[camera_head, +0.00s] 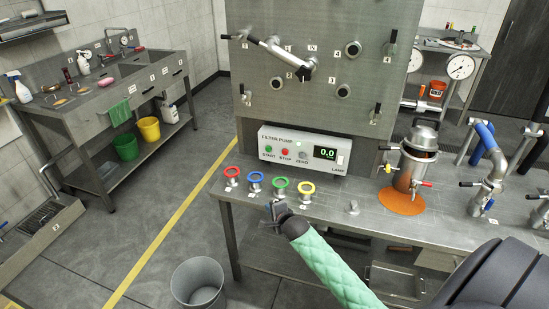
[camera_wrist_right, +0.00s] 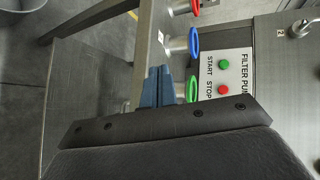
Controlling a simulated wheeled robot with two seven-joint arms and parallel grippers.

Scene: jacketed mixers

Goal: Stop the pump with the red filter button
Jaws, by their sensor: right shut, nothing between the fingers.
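The white filter pump panel (camera_head: 325,141) stands at the back of the steel bench. Its red stop button (camera_head: 284,152) sits between the green start button (camera_head: 268,150) and a grey zero button (camera_head: 303,154). The red button (camera_wrist_right: 224,90) and the green start button (camera_wrist_right: 224,64) also show in the right wrist view. The panel's display (camera_head: 325,153) reads 0.0. My right gripper (camera_head: 278,204) is shut and empty at the bench's front edge, below the green ring, apart from the panel. Its fingers (camera_wrist_right: 158,86) also show in the wrist view. My left gripper is out of view.
Red (camera_head: 232,171), blue (camera_head: 256,177), green (camera_head: 280,183) and yellow (camera_head: 307,188) rings stand along the bench front, between my right gripper and the panel. A grey bin (camera_head: 198,284) is on the floor.

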